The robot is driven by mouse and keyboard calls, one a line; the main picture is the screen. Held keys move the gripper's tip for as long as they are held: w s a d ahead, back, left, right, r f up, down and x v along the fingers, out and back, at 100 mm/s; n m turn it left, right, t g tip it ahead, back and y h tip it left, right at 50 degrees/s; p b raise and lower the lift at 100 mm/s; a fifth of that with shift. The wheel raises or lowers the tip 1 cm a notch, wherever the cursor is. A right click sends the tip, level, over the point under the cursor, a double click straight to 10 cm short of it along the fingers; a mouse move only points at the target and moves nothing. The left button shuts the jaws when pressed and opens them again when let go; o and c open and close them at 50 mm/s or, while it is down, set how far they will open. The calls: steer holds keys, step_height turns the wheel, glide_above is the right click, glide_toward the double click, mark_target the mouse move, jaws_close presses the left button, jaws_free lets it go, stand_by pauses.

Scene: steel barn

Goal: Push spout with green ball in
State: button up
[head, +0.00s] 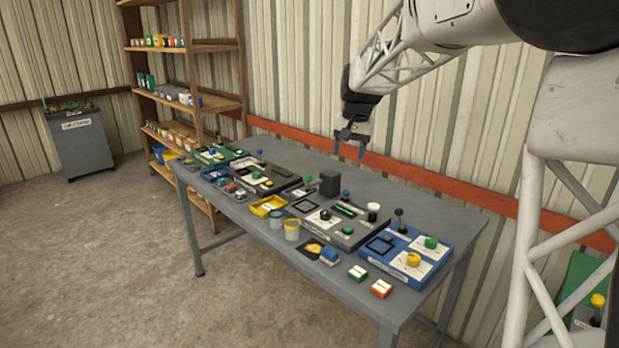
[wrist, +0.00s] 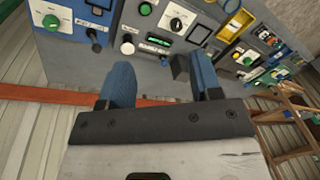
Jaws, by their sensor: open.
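My gripper (head: 350,148) is open and empty, held above the back of the grey table; its two blue fingers (wrist: 164,80) stand apart in the wrist view. A green knob (head: 431,242) sits on the blue panel (head: 440,270) at the table's right end; it also shows in the wrist view (wrist: 50,22). A small green ball (head: 308,179) stands at the back of the grey panel (head: 350,240), left of a dark block (head: 329,183). I cannot tell from the frames which part is the spout. My gripper touches none of these.
A black-topped lever (head: 399,213) and a white knob (head: 373,207) stand up from the panels. Two cups (head: 292,230), a yellow tray (head: 268,206) and small boxes (head: 381,288) lie along the front. Further panels (head: 262,180) fill the left. The table's back right is clear.

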steer(key=w+a+f, duration=0.2)
steer(key=w, duration=0.5)
steer(key=w+a+f, duration=0.3)
steer(key=w, duration=0.4)
steer(key=y, duration=0.1)
glide_above(309, 176)
steer(key=d, duration=0.1)
steer(key=s+d+x, duration=0.1)
steer(key=x, duration=0.7)
steer(key=shift+w+d+f+m+g, duration=0.1)
steer(key=shift+w+d+m+g, duration=0.2)
steer(key=shift+d+g, duration=0.15)
steer(key=shift+w+a+f, duration=0.1)
steer(key=shift+a+f, duration=0.15)
steer(key=shift+f, duration=1.05)
steer(key=shift+s+a+f, duration=0.1)
steer(key=shift+a+f, duration=0.15)
steer(key=shift+f, duration=1)
steer(key=shift+w+a+f, duration=0.1)
steer(key=shift+a+f, duration=0.15)
steer(key=shift+f, duration=1.05)
steer(key=shift+c, duration=0.4)
jaws_close()
